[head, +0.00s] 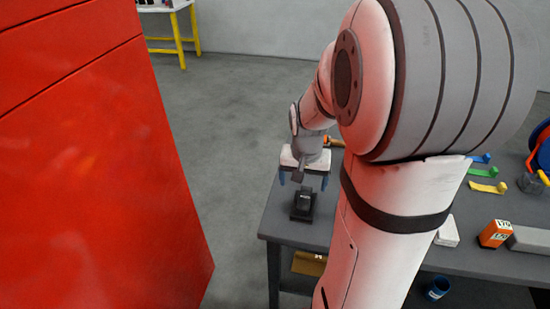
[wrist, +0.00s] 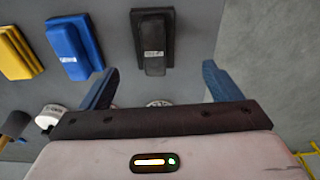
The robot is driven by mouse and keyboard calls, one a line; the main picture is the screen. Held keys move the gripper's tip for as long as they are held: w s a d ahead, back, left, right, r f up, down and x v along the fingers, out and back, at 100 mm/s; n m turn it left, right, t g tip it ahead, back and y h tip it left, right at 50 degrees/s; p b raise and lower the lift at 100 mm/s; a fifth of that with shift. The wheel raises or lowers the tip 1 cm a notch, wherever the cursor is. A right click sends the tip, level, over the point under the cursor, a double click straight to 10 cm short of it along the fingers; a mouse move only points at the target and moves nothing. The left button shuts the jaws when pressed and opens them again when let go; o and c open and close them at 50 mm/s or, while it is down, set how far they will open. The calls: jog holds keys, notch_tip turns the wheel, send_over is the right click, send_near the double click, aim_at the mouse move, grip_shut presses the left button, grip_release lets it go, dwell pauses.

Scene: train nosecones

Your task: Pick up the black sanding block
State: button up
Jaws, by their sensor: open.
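The black sanding block (head: 303,204) sits on the grey table near its left end in the head view. In the wrist view the black block (wrist: 153,40) lies ahead of my gripper (wrist: 157,84), roughly in line with the space between the two blue fingers. My gripper is open and empty, with its fingers wide apart. In the head view my gripper (head: 303,181) is just above and behind the block. I cannot tell the exact height gap, but the fingers look clear of the block.
Beside the black block in the wrist view are a blue block (wrist: 74,46) and a yellow block (wrist: 15,50). The grey table (head: 283,228) also holds an orange block (head: 495,233) and a white one (head: 447,232). A large red panel (head: 90,170) stands left, with open floor between.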

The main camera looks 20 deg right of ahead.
aim_at(305, 197)
jog(key=f, duration=0.2)
jog(key=d+f, duration=0.1)
jog(key=f, duration=0.2)
jog(key=f+p, duration=0.1)
jog(key=f, duration=0.2)
jog(key=shift+w+d+f, duration=0.15)
jog(key=shift+w+f, duration=0.1)
jog(key=shift+w, duration=0.1)
jog(key=c, duration=1.2)
jog(key=shift+o, duration=0.2)
notch_tip(305, 197, up, 10)
jog(key=shift+r+b, duration=0.1)
jog(key=shift+b, duration=0.2)
